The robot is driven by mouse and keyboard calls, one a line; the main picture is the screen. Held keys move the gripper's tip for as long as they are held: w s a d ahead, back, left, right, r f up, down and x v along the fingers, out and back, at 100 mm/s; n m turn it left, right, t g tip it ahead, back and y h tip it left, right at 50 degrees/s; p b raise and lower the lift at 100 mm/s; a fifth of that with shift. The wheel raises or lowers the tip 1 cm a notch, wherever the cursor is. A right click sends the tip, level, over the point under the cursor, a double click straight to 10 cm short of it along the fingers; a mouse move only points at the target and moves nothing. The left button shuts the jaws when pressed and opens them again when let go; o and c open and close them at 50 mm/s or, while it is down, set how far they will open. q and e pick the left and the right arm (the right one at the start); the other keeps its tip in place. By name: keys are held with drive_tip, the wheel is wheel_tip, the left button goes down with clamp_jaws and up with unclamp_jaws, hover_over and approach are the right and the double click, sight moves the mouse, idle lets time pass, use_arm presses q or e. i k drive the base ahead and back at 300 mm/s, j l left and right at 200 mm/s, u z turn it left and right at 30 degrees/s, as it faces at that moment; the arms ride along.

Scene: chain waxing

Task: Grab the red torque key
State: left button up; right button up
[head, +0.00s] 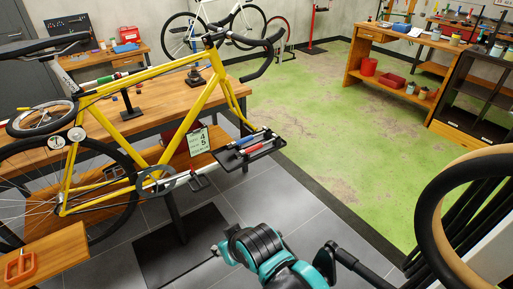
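A dark tool tray (224,163) sticks out beside the yellow bike, at the near right corner of the wooden workbench. Small tools with red and blue handles lie in it. A red-handled tool (254,149) lies toward the tray's front and looks like the red torque key, but it is too small to be sure. Part of my teal and black arm shows at the bottom middle, below and apart from the tray. I cannot make out fingertips of either gripper.
A yellow bike (150,75) stands along the wooden workbench (150,113), left of the tray. A black tyre (428,215) hangs close at the right. Shelves (478,95) stand at the back right. The green floor (330,120) beyond the tray is clear.

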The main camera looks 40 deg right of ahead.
sight(244, 152)
drive_tip(key=l+z, duration=0.1)
drive_tip(key=z, duration=0.4)
drive_tip(key=i+l+z, duration=0.2)
drive_tip(key=i+z, duration=0.15)
drive_tip(key=i, duration=0.25)
drive_tip(key=i+z, duration=0.35)
drive_tip(key=i, duration=0.7)
